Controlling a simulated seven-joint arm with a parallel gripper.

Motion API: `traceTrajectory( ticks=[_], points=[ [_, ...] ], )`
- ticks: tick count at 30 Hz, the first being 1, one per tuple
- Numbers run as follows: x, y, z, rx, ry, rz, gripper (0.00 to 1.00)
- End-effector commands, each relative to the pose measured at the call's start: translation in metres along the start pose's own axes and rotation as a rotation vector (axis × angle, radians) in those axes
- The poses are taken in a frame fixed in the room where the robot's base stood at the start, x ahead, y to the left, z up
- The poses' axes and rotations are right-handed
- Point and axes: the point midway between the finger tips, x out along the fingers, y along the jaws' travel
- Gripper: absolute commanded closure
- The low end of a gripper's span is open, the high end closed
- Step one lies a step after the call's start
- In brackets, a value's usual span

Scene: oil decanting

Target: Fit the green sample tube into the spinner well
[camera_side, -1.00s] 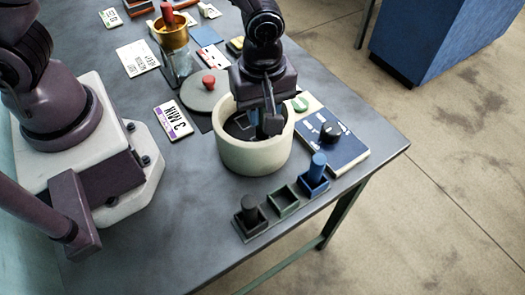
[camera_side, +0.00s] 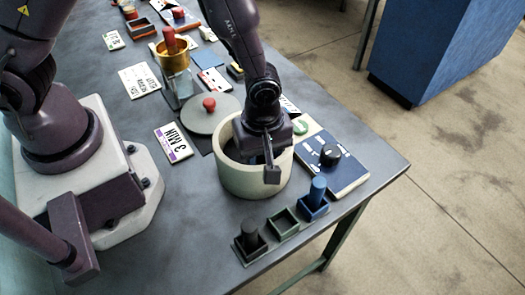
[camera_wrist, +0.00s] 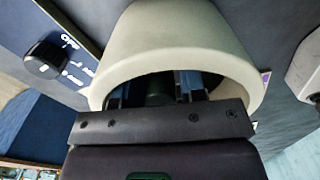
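The spinner is a cream round bowl (camera_side: 252,181) with a dark inside; its rim also shows in the wrist view (camera_wrist: 180,35). My gripper (camera_side: 268,160) points down into the bowl, with its fingers mostly below the rim. In the wrist view my gripper (camera_wrist: 155,90) has its two fingers on either side of a dark green cylinder, the green sample tube (camera_wrist: 158,86), and appears shut on it. The tube's lower end and the well are hidden by the bowl wall and my gripper. The green-edged holder (camera_side: 284,224) in the front rack is empty.
A black tube (camera_side: 249,235) and a blue tube (camera_side: 318,190) stand in holders beside the empty one. A blue panel with a black knob (camera_side: 330,155) lies right of the bowl.

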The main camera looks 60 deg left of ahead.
Motion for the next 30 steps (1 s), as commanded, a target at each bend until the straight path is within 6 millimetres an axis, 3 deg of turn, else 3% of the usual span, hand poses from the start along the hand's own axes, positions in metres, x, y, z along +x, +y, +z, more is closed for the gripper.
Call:
traceTrajectory(
  ticks=[11,24,30],
  points=[
    [-0.011,0.001,0.0,0.0,0.0,0.002,0.63],
    [-0.098,0.001,0.0,0.0,-0.001,0.006,0.63],
    [-0.12,0.0,0.0,0.0,0.0,0.002,0.63]
  ],
)
